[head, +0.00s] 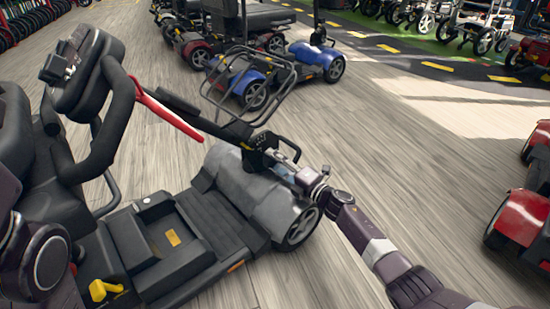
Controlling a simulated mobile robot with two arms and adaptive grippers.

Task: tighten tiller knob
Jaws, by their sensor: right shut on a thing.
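A grey mobility scooter stands in front of me, with its grey front cover (232,185) and black tiller (190,108) leaning toward the left. Black loop handlebars (112,115) and a control head (85,70) top the tiller. My right gripper (284,160) is at the tiller's foot, just above the front cover. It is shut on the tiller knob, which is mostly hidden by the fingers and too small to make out. My left arm shows at the lower left edge; its gripper is out of the picture.
A red lever-like bar (165,112) runs along the tiller. A wire basket (248,85) is beyond it. Blue scooters (318,60) stand behind, and a red scooter (520,212) at right. Wood-look floor between them is clear. A yellow lever (103,290) is near the seat.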

